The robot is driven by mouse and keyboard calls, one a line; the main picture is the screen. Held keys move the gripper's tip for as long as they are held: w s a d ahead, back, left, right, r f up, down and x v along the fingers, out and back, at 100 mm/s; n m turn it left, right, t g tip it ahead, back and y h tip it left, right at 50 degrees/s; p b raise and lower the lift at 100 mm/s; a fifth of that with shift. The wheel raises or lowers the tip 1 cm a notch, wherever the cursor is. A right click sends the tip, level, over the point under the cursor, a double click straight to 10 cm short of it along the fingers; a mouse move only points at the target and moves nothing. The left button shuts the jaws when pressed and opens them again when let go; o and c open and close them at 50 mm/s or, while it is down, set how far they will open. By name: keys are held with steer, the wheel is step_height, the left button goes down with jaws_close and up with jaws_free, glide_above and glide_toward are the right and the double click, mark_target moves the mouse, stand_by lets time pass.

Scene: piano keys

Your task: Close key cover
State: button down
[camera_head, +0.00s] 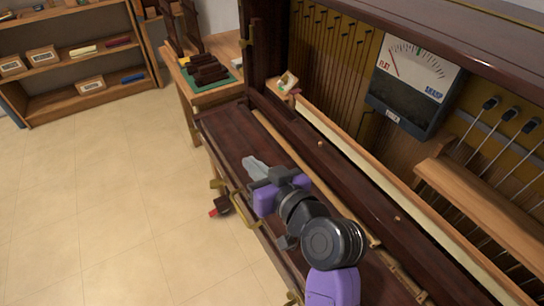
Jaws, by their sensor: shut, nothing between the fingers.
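The upright piano is dark red-brown wood, running from the upper left to the lower right of the head view. A long dark panel (225,129), which looks like the key cover, lies about flat along the piano's front. Brass handles (247,221) stick out along its left edge. No piano keys show. My gripper (262,185), purple and grey, is shut and empty at the panel, near its middle. My wrist hides part of the panel, and I cannot tell whether the gripper touches it. A pale blue-grey, cloth-like patch (254,165) shows just beyond the gripper.
A tuning meter (412,80) sits in the open piano body at the upper right. A work table (205,97) with dark blocks on a green mat stands beyond the piano. Shelves (85,75) stand at the upper left. A small red-and-dark object (220,207) shows below the panel's edge. Tiled floor at left is clear.

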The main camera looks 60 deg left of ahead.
steer(key=s+f+n+t+b, duration=0.1)
steer(key=s+f+n+b, duration=0.1)
steer(key=f+b, duration=0.5)
steer(key=s+f+n+t+b, duration=0.2)
steer(key=f+n+b, duration=0.3)
steer(key=f+b, duration=0.3)
steer(key=shift+s+a+f, duration=0.2)
steer(key=shift+s+f, duration=0.35)
steer(key=shift+s, duration=0.15)
steer(key=shift+f, duration=0.2)
steer(key=shift+d, duration=0.1)
